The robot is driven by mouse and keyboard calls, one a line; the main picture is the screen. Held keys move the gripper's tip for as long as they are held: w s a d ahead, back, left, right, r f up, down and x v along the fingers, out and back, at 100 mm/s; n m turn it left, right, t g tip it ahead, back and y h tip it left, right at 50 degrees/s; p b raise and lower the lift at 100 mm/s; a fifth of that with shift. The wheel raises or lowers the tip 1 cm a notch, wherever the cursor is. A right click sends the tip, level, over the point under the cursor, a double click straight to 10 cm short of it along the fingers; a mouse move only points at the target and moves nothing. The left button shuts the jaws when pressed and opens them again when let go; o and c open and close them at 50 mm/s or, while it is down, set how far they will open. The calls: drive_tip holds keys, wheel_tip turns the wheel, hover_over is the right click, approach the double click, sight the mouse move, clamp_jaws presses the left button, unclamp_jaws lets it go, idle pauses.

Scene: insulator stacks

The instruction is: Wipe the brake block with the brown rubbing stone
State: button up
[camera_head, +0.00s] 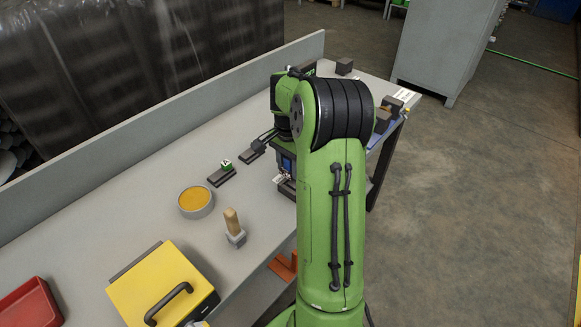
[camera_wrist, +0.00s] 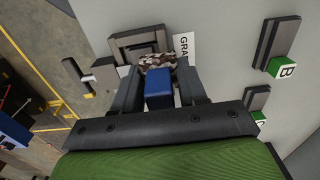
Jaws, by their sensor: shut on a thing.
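In the wrist view my gripper (camera_wrist: 157,72) is shut on a blue block (camera_wrist: 160,92) between its two dark fingers. A speckled brown-and-white piece (camera_wrist: 157,61) shows just beyond the blue block at the fingertips; I cannot tell whether the two are joined. A dark frame-like holder (camera_wrist: 126,42) lies on the bench at the fingertips, beside a white label whose visible letters read "GRA". In the head view the blue block (camera_head: 288,164) shows left of my arm, low over the bench. I cannot tell which piece is the brake block.
Dark bases with green lettered cubes (camera_wrist: 281,68) stand on the grey bench. The head view also shows a round tin of yellow stuff (camera_head: 196,201), a wooden-handled piece (camera_head: 232,221), a yellow case (camera_head: 160,284), a red tray (camera_head: 28,303) and brownish blocks (camera_head: 382,121) at the right edge.

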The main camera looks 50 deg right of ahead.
drive_tip(key=shift+s+r+p, duration=0.2)
drive_tip(key=shift+r+p, duration=0.15)
drive_tip(key=shift+r, duration=0.2)
drive_tip(key=shift+s+r+p, duration=0.15)
drive_tip(key=shift+r+p, duration=0.15)
drive_tip(key=shift+r, duration=0.25)
drive_tip(key=shift+w+r+p, duration=0.15)
drive_tip(key=shift+r+p, duration=1.65)
drive_tip(key=shift+r, duration=0.2)
